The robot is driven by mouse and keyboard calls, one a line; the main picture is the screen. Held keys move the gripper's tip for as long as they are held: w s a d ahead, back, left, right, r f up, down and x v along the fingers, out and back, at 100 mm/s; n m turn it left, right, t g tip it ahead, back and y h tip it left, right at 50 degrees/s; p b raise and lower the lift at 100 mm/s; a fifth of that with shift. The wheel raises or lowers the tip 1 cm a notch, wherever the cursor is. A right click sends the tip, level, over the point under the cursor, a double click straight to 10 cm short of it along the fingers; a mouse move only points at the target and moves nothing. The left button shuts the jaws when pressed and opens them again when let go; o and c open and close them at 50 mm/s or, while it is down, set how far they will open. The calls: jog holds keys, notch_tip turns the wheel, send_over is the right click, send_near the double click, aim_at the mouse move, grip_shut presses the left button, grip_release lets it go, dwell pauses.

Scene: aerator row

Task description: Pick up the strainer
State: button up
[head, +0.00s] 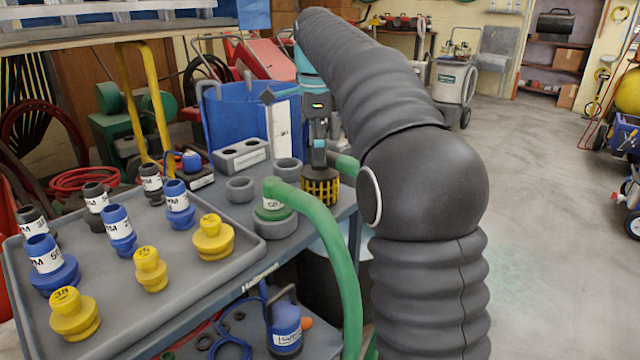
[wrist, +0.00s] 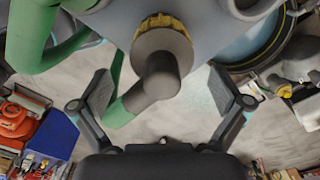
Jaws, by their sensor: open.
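The strainer, a dark cylinder with a yellow cage (head: 320,191), stands near the right end of the grey bench top (head: 225,207). In the wrist view its grey body and stem with a yellow rim (wrist: 162,55) point toward the camera. My gripper (head: 318,157) is above the strainer in the head view. In the wrist view my gripper (wrist: 164,88) is open, with one finger on each side of the strainer's stem and visible gaps between. Its fingertips are partly hidden in the head view.
A green hose (head: 335,250) arches close to the strainer on its left. Grey rings (head: 288,168) and a grey two-hole block (head: 240,155) stand behind left. A tray (head: 180,300) of blue, yellow and black fittings fills the left. Open floor lies right.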

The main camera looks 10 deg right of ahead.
aim_at(319, 169)
jog(key=shift+d+f+b, duration=0.15)
jog(key=shift+f+b, duration=0.1)
jog(key=shift+f, duration=0.95)
jog(key=shift+d+f+b, duration=0.1)
jog(key=shift+f+b, duration=0.15)
jog(key=shift+f, duration=0.9)
jog(key=c, duration=1.3)
jog(key=shift+w, duration=0.1)
jog(key=shift+c, duration=0.2)
